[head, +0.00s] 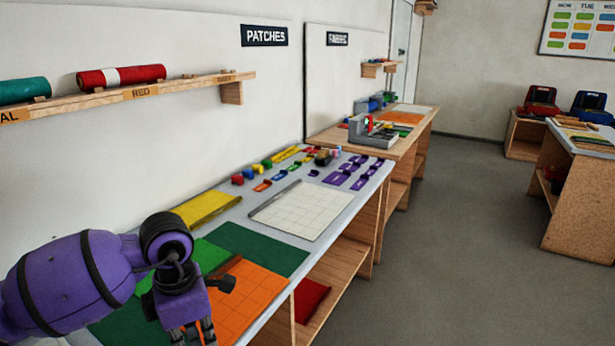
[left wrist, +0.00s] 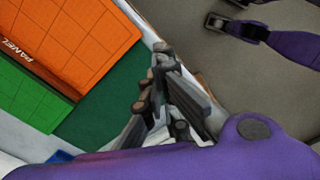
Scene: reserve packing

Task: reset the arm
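My left arm comes in from the lower left of the head view, purple with black bands. Its gripper (head: 192,334) points down at the bottom edge, over the near bench, and its tips are cut off there. In the left wrist view the left gripper (left wrist: 152,76) has its two dark fingers apart, with nothing seen between them. It is beside the orange gridded panel, above the bench edge. In the same view my right arm's purple end comes in at the top right, with its dark gripper (left wrist: 222,14) over the floor; its finger opening is too small to judge.
The near bench holds an orange panel (head: 248,298), a dark green mat (head: 262,248), a white gridded board (head: 303,209), a yellow piece (head: 207,208) and several purple pieces (head: 345,180). A wall shelf (head: 150,92) holds rolls. The floor (head: 440,250) right of the bench is clear.

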